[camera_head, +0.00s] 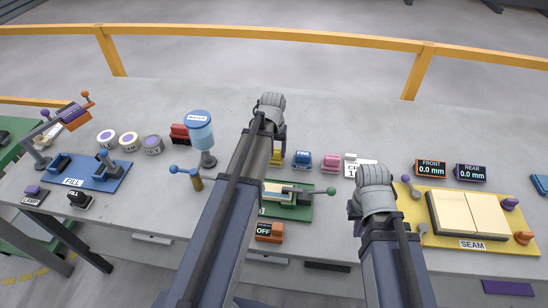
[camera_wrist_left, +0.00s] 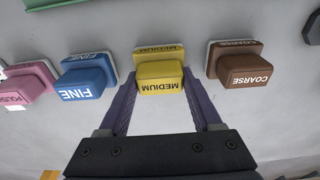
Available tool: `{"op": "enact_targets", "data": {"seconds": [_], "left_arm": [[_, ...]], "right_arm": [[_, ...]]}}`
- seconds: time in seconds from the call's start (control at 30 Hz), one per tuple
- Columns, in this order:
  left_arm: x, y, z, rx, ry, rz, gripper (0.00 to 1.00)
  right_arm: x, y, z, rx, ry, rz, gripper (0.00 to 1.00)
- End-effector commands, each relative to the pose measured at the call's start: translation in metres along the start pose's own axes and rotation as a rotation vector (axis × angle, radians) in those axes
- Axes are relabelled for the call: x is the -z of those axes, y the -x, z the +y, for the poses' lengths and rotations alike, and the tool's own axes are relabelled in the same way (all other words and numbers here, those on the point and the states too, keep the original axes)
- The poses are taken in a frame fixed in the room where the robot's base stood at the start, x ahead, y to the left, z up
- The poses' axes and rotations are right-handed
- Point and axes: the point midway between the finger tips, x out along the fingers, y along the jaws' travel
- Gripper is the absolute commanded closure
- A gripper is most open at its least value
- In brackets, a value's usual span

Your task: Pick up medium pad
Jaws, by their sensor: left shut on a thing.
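The medium pad (camera_wrist_left: 160,78) is a yellow block with dark MEDIUM lettering, in the middle of the left wrist view. In the head view a small yellow part of it (camera_head: 277,153) shows beside my left arm. My left gripper (camera_wrist_left: 160,92) has its two purple fingers on either side of the pad and is shut on it. The pad is in line with its neighbours; I cannot tell whether it touches the slab. In the head view my left gripper's fingers are hidden behind its arm. My right gripper's fingers are hidden under its grey wrist.
The blue FINE pad (camera_wrist_left: 86,77) and brown COARSE pad (camera_wrist_left: 243,67) stand close on either side. A pink polish pad (camera_head: 331,160) is beyond the blue one. A green board with a lever (camera_head: 300,212) lies nearer me, and a yellow SEAM board (camera_head: 412,190) lies right.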

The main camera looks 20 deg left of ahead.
Motion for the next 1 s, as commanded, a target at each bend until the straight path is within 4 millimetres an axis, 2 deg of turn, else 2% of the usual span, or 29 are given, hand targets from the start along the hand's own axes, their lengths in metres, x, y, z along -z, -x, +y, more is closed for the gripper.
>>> {"op": "enact_targets", "data": {"seconds": [0.03, 0.1, 0.37, 0.53, 0.77, 1.0], "left_arm": [[0.000, 0.000, 0.000, 0.000, 0.000, 0.000, 0.88], [0.000, 0.000, 0.000, 0.000, 0.000, 0.000, 0.95], [0.000, 0.001, 0.000, 0.000, 0.000, 0.000, 0.95], [0.001, 0.009, 0.000, 0.000, 0.000, 0.000, 0.95], [0.004, 0.036, 0.000, 0.000, 0.000, 0.000, 0.95], [0.009, 0.074, 0.000, 0.000, 0.000, 0.000, 0.95]], "right_arm": [[0.000, 0.000, 0.000, 0.000, 0.000, 0.000, 1.00], [0.000, 0.000, 0.000, 0.000, 0.000, 0.000, 1.00], [0.000, 0.001, 0.000, 0.000, 0.000, 0.000, 1.00], [-0.001, 0.009, 0.001, 0.000, 0.000, 0.000, 1.00], [-0.002, 0.036, 0.003, 0.000, 0.000, 0.000, 1.00], [-0.004, 0.074, 0.007, 0.000, 0.000, 0.000, 1.00]]}}
